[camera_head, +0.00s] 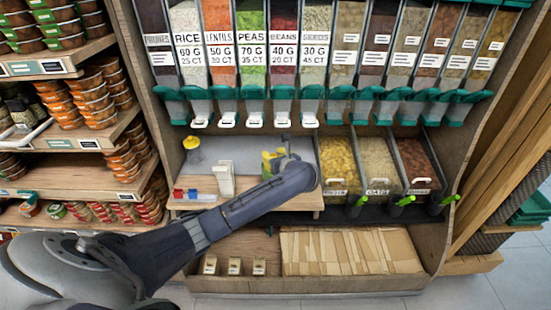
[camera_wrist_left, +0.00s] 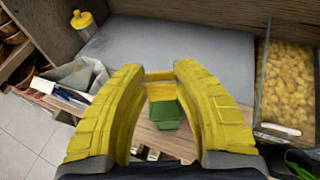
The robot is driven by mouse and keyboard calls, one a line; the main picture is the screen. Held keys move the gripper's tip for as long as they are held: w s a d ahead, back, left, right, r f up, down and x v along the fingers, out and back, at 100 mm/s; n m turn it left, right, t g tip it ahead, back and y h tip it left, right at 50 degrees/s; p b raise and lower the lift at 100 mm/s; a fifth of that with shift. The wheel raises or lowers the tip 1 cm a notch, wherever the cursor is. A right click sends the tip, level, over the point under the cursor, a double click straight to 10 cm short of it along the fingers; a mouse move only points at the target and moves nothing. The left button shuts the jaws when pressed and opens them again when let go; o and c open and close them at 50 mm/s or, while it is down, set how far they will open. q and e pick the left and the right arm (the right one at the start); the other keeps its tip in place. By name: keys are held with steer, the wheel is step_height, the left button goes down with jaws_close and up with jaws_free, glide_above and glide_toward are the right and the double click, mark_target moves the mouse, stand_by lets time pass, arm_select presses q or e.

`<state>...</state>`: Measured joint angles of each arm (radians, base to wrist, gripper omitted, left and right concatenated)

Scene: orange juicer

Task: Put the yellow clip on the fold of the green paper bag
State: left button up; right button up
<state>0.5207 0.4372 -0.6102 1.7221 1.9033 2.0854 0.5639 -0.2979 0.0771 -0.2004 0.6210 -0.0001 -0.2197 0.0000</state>
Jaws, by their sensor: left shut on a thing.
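My left gripper (camera_head: 270,161) reaches over the wooden shelf, and its arm hides part of the shelf. In the left wrist view its two yellow curved fingers (camera_wrist_left: 161,76) close on a small yellow piece, which looks like the yellow clip (camera_wrist_left: 160,92). The green paper bag (camera_wrist_left: 166,114) shows between the fingers, directly below the clip in that view. I cannot tell whether the clip touches the bag's fold. In the head view the bag is mostly hidden by the gripper. My right gripper is not in view.
A pale bag (camera_head: 224,181) stands left of the gripper. Red and blue clips (camera_head: 185,193) lie near the shelf's left front. A yellow-topped container (camera_head: 191,147) stands at the back left. Bins of dry food (camera_head: 340,165) stand at the right. The grey back area (camera_wrist_left: 180,45) is clear.

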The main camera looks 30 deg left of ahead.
arm_select(q)
steer(key=shift+w+a+f, duration=0.1)
steer(key=shift+w+a, duration=0.45)
steer(key=shift+a, duration=0.2)
steer(key=shift+w+a+f, duration=0.1)
steer(key=shift+w+a, duration=0.45)
steer(key=shift+a, duration=0.2)
steer(key=shift+w+a+f, duration=0.35)
steer(key=shift+a, duration=0.15)
steer(key=shift+f, duration=1.45)
steer(key=shift+f, duration=0.25)
steer(key=o, duration=0.8)
steer(key=v, duration=1.2)
